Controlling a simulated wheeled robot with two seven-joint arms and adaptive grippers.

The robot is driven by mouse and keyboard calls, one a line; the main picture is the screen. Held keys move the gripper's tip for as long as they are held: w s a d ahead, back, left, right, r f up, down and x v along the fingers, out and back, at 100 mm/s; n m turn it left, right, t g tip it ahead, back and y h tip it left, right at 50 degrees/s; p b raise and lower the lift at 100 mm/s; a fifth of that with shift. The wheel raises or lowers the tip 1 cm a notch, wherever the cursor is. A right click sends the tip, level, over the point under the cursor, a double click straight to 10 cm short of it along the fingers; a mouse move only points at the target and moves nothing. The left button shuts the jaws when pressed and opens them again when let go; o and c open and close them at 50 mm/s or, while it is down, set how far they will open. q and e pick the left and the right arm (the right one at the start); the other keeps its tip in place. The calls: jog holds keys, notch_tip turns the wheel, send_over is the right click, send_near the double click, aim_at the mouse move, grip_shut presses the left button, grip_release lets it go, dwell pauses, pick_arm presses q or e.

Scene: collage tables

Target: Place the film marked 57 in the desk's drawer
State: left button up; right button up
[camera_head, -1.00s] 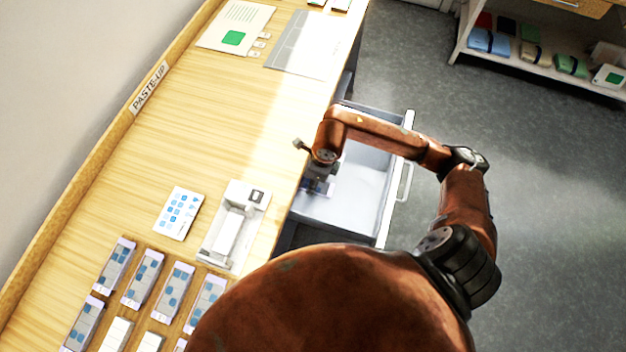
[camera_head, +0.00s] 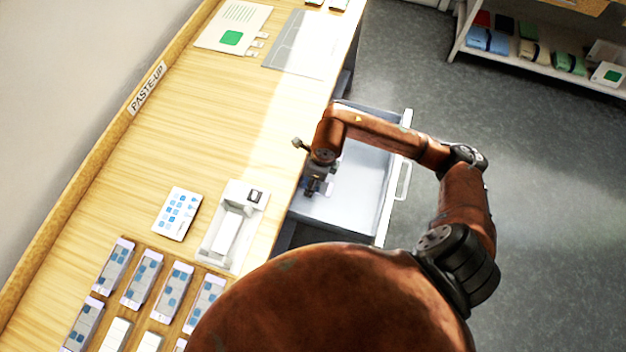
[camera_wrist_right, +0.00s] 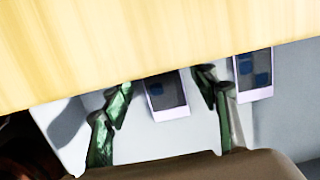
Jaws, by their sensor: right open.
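The desk's drawer (camera_head: 356,195) is pulled open at the desk's right side; its pale inside also shows in the right wrist view (camera_wrist_right: 160,141). My right gripper (camera_head: 318,188) reaches down into it. In the right wrist view my right gripper (camera_wrist_right: 165,112) is open, with a finger on each side of a grey film (camera_wrist_right: 166,97) with blue patches. Gaps show between this film and both fingers. A second film (camera_wrist_right: 253,75) lies in the drawer to the right. The desk edge hides their upper ends, and I cannot read their marks. My left gripper is not in view.
Several more films (camera_head: 173,290) lie on the desk (camera_head: 150,130) at the lower left. A white device (camera_head: 233,225) and a blue-patterned card (camera_head: 177,213) lie near the desk edge. A shelf (camera_head: 540,68) stands at the upper right; the grey floor between is clear.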

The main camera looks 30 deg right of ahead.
aim_at(318, 186)
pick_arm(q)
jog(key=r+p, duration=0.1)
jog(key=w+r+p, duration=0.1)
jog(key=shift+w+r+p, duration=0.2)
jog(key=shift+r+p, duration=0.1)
pick_arm(e)
notch_tip(318, 186, up, 12)
jog(key=s+d, duration=0.1)
jog(key=shift+s+f, duration=0.15)
